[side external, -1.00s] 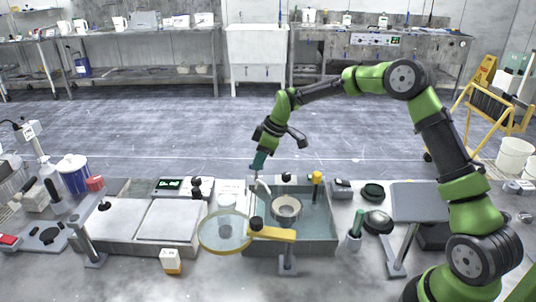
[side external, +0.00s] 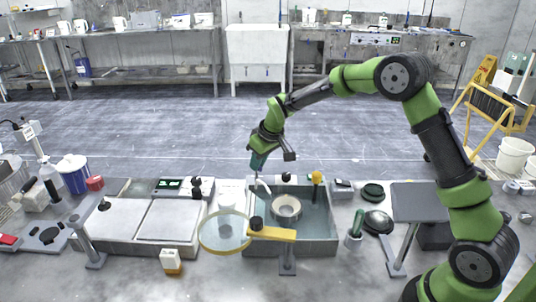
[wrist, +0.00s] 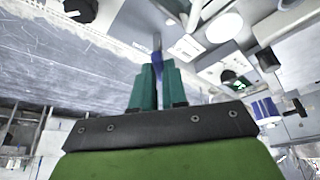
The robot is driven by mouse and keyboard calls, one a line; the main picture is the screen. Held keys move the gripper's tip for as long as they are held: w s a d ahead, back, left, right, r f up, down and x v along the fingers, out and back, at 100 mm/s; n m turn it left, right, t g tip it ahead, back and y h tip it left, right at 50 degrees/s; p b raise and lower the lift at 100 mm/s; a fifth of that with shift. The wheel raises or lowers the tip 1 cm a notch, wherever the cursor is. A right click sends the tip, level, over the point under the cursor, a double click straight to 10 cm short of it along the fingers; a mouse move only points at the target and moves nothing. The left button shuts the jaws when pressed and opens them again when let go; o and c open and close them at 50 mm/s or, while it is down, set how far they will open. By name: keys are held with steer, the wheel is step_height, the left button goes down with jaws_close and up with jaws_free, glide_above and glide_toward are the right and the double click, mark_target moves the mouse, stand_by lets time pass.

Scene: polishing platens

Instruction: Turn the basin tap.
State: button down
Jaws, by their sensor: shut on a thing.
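The basin (side external: 326,243) is a grey open tank with greenish water and a pale round bowl (side external: 285,207) inside. The tap's pale curved spout (side external: 263,186) stands at its back left corner. My gripper (side external: 256,172) reaches down to the tap from behind and above. In the wrist view, the teal fingers of my gripper (wrist: 157,72) are shut on a small blue part (wrist: 157,57), with a thin grey rod beyond it. This part looks like the tap's handle; the fingers hide much of it in the side view.
A yellow-topped post (side external: 317,179) is at the basin's back right.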

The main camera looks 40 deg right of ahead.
steer(key=m, duration=0.2)
steer(key=m+h, duration=0.2)
steer(key=m, duration=0.1)
steer(key=shift+a+m+g, duration=0.3)
steer(key=shift+a, duration=0.05)
steer(key=shift+w+m+g+h, duration=0.15)
steer(key=shift+m+h, duration=0.25)
steer(key=shift+m, duration=0.7)
steer(key=shift+s+m+g+h, duration=0.1)
steer(key=shift+m+g+h, duration=0.25)
steer(key=shift+m, duration=0.75)
steer(key=c, duration=1.2)
jaws_free()
steer(key=shift+o, duration=0.2)
steer(key=shift+w, duration=0.1)
steer(key=v, duration=1.7)
steer(key=shift+a+f, duration=0.1)
